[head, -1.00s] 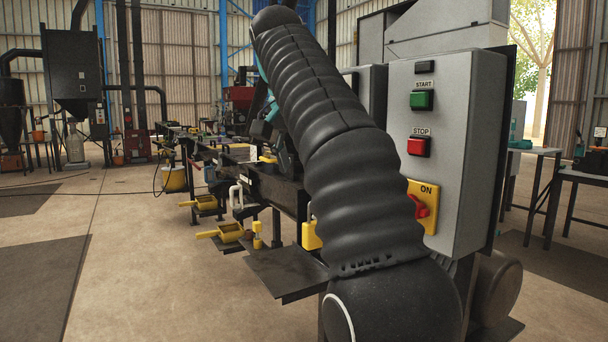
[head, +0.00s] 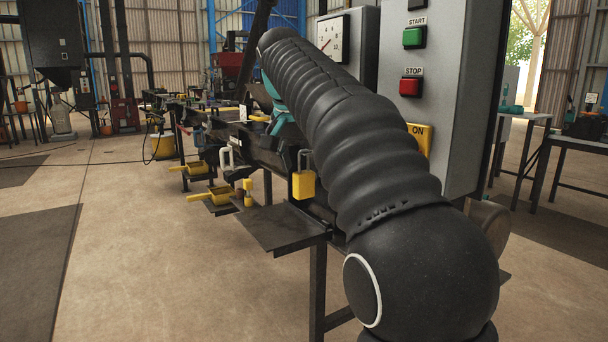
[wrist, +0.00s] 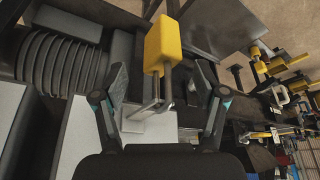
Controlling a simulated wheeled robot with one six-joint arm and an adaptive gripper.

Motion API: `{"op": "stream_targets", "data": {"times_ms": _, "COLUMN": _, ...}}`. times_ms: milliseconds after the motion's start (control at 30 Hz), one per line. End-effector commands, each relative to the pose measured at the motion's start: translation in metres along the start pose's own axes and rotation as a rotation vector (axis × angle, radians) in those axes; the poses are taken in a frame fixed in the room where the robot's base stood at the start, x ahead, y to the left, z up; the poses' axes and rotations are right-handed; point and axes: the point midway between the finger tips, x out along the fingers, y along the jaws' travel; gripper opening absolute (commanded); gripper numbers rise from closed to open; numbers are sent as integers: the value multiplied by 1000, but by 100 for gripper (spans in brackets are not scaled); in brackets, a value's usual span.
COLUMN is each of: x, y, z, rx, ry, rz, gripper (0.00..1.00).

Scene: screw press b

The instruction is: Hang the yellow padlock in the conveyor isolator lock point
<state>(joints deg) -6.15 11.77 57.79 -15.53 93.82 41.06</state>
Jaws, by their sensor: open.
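The yellow padlock (head: 303,184) hangs upright, shackle up, beside the dark bench and left of my arm in the head view. In the wrist view the padlock's yellow body (wrist: 163,42) is at top centre, just past my fingertips, and its metal shackle runs down between my fingers. My gripper (wrist: 163,80) is open, with one finger on each side of the padlock and apart from it. I cannot tell what the shackle hangs on. The isolator's yellow ON plate (head: 420,138) shows on the grey control box, partly covered by my arm; its handle and lock point are hidden.
The grey control box (head: 452,110) carries green START and red STOP buttons. A dark shelf plate (head: 278,228) juts out below the padlock. A gauge box (head: 333,42) stands behind my arm. The floor at left is clear.

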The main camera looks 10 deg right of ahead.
Motion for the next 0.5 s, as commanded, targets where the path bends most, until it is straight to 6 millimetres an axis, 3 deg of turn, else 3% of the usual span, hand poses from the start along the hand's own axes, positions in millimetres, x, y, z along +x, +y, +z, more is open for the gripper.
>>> {"op": "stream_targets", "data": {"times_ms": 167, "x": 11, "y": 0, "z": 0, "rx": 0, "ry": 0, "rz": 0, "gripper": 72}}
{"op": "stream_targets", "data": {"times_ms": 467, "x": 12, "y": 0, "z": 0, "rx": 0, "ry": 0, "rz": 0, "gripper": 72}}
{"op": "stream_targets", "data": {"times_ms": 500, "x": 12, "y": 0, "z": 0, "rx": 0, "ry": 0, "rz": 0, "gripper": 64}}
